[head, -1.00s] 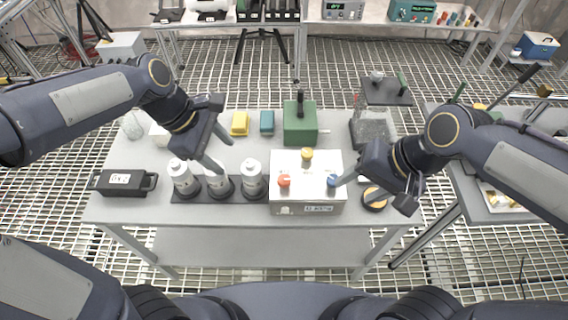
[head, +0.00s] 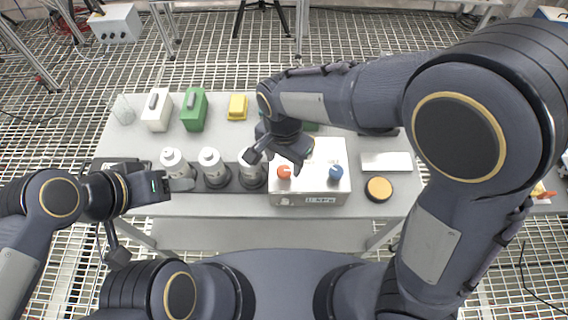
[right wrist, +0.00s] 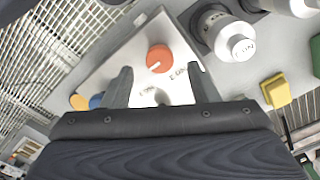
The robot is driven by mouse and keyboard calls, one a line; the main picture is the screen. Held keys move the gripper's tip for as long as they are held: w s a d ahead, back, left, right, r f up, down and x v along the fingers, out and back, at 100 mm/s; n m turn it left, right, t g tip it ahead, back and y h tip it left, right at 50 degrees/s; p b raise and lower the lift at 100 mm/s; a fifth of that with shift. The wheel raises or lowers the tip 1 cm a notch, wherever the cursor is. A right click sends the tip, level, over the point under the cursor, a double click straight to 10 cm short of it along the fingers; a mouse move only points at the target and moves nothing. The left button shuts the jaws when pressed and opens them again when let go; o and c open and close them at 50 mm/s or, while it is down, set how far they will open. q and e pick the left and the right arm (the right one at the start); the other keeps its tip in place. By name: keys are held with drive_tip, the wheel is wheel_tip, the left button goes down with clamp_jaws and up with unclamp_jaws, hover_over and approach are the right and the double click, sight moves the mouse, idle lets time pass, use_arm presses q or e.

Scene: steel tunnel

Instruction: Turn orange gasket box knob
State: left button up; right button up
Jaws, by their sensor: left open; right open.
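The orange knob (head: 284,171) is at the front left of the silver gasket box (head: 313,185). In the right wrist view the orange knob (right wrist: 160,58) shows a white mark and lies just beyond and between the open fingertips (right wrist: 158,73); contact is not visible. My left gripper (head: 152,218) is open and empty at the table's front left.
Several white bottles (head: 212,163) in dark holders stand left of the box. A round orange-topped piece (head: 378,188) and a white plate (head: 387,161) lie to its right. White (head: 156,108), green (head: 194,108) and yellow (head: 237,106) items stand at the back left. My right arm hides the back right.

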sight(284, 170)
drive_tip(key=shift+f, duration=1.7)
drive_tip(key=shift+c, duration=0.3)
drive_tip(key=c, duration=0.9)
